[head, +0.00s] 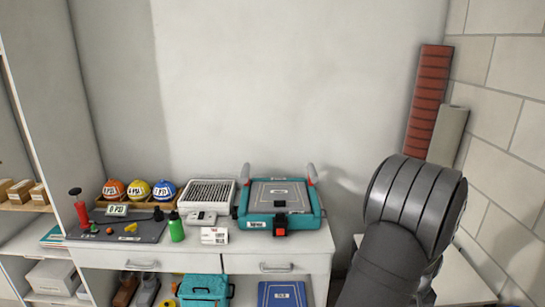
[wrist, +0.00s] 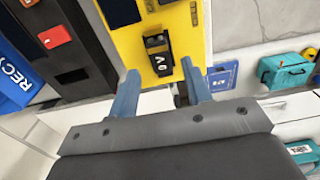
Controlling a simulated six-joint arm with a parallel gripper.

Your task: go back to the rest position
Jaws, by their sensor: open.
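My gripper (wrist: 160,69) shows in the wrist view with its two blue fingers spread apart. A small black block marked "9V" (wrist: 157,54) lies in line with the gap, against a yellow panel (wrist: 185,35). I cannot tell how far it is from the fingertips. In the head view my dark grey arm fills the lower right, and the gripper itself is hidden there.
The head view shows a white counter (head: 335,242) with a teal case (head: 265,217), a white grille box (head: 207,194), a green bottle (head: 176,227) and several labelled balls. A red panel (head: 428,100) leans in the right corner. A blue recycling bin (wrist: 17,80) is left in the wrist view.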

